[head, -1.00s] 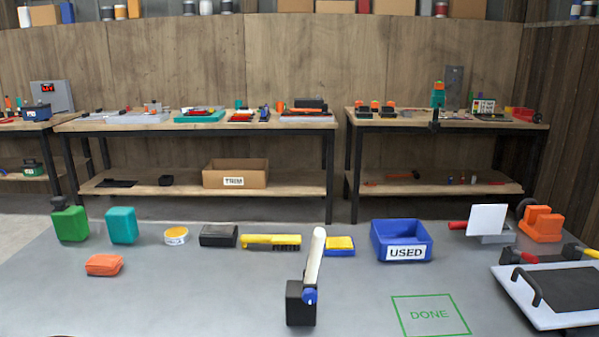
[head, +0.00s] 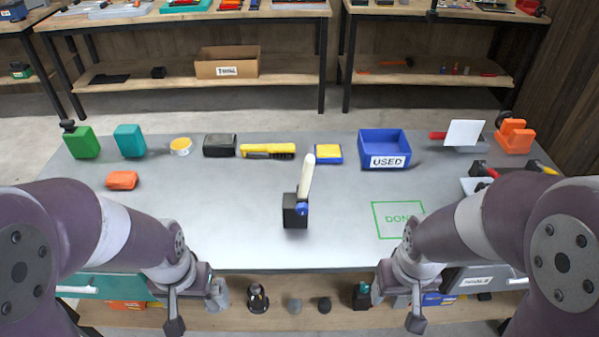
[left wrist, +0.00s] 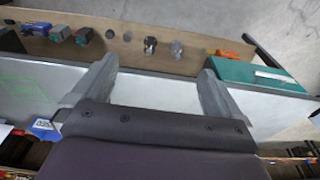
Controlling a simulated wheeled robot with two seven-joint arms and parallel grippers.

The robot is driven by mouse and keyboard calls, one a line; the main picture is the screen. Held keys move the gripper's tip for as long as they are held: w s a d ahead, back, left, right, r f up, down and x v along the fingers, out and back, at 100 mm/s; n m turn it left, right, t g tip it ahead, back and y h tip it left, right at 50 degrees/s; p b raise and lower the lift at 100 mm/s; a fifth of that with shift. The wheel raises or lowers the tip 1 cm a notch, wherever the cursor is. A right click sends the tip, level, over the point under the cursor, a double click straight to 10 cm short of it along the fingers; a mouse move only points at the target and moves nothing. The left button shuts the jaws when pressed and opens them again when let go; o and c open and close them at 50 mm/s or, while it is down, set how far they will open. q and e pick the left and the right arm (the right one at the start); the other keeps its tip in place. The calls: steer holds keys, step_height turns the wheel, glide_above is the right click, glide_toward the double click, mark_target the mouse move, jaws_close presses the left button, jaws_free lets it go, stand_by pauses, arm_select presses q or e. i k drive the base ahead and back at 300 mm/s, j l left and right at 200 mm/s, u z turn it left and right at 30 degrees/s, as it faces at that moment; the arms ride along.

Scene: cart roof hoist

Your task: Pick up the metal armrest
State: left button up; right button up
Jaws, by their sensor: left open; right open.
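No part carries a name, so I cannot be sure which is the metal armrest. A pale, slim bar (head: 307,177) with a blue knob leans slightly from upright on a black block (head: 294,211) in the middle of the grey table (head: 220,215). My left gripper (head: 190,308) is open and empty at the table's near edge, left of the bar. Its two spread fingers also show in the left wrist view (left wrist: 157,68), with nothing between them. My right gripper (head: 404,308) is open at the near edge, right of the bar. Both point downward.
A blue USED bin (head: 385,152), a yellow brush (head: 268,150) and several small items line the table's far side. A green DONE square (head: 376,225) lies right of the bar. A lower shelf (head: 290,319) with small parts and a teal drawer (head: 108,287) are below the near edge.

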mark_target(291, 220)
steer(key=i+l, duration=0.15)
steer(key=i, duration=0.7)
